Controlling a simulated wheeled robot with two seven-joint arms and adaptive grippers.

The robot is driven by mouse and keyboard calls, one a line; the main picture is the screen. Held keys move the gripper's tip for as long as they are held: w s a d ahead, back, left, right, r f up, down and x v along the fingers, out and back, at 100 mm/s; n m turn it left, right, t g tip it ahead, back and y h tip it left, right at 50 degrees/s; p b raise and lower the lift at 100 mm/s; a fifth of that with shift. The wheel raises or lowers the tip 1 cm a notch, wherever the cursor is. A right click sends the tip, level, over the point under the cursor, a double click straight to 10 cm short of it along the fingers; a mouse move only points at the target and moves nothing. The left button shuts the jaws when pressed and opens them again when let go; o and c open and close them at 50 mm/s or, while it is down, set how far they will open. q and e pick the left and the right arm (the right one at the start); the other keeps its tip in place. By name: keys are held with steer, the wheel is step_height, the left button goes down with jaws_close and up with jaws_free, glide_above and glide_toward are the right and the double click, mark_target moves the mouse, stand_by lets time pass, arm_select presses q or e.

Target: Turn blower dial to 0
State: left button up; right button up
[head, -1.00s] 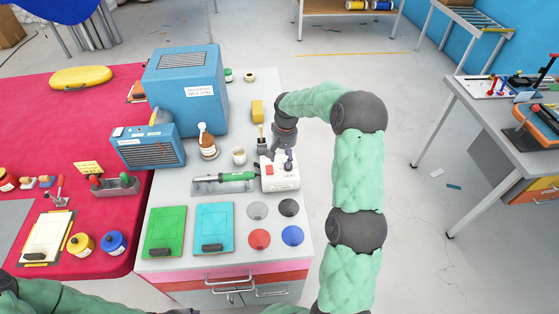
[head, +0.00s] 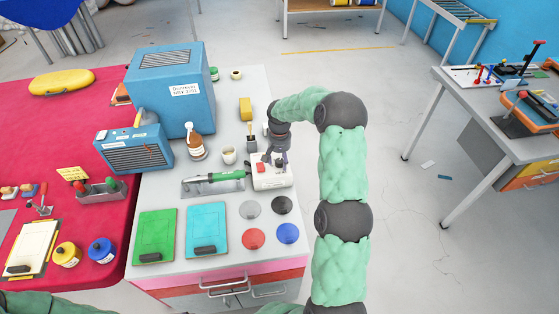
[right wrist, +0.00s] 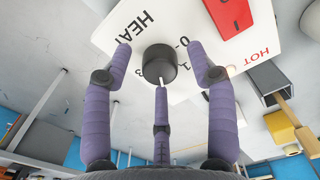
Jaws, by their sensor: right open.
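The white blower control box (head: 271,181) sits at the right edge of the grey workbench, with a red switch on top. In the right wrist view its white top (right wrist: 185,25) shows the red switch (right wrist: 232,14), the words HEAT and HOT, and a short black dial (right wrist: 160,66) with numbers starting at 0 beside it. My right gripper (head: 276,158) points down over the box. In the right wrist view its three purple fingers (right wrist: 161,52) are open and spread around the dial, with gaps at the sides. My left gripper is out of view.
A green-handled tool (head: 219,176) lies left of the box. A white cup (head: 229,155), a brown bottle (head: 197,147) and a yellow block (head: 246,108) stand behind. Coloured discs (head: 253,238) lie in front. Open floor is on the right.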

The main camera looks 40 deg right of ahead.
steer(key=shift+f, duration=0.15)
steer(key=c, duration=1.2)
steer(key=shift+o, duration=0.2)
